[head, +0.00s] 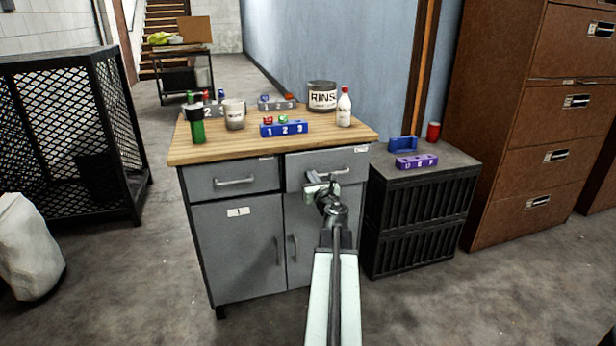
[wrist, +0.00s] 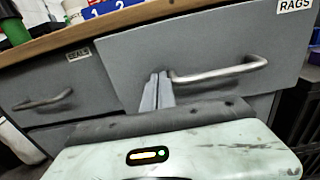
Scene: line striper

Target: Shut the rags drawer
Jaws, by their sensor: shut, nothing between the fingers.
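The rags drawer (head: 300,168) is the upper right drawer of the grey cabinet, with a bar handle. Its front (wrist: 130,55) fills much of the wrist view, with a RAGS label (wrist: 295,5) at its upper right corner. It stands out a little from the seals drawer (head: 215,180) to its left. My gripper (head: 321,186) is in front of the rags drawer. Its fingers (wrist: 160,78) are shut and empty, just left of the handle's (wrist: 220,74) left end. I cannot tell whether the tips touch the front. My gripper hides part of the drawer's lower edge in the head view.
A black crate (head: 420,220) stands close on the right.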

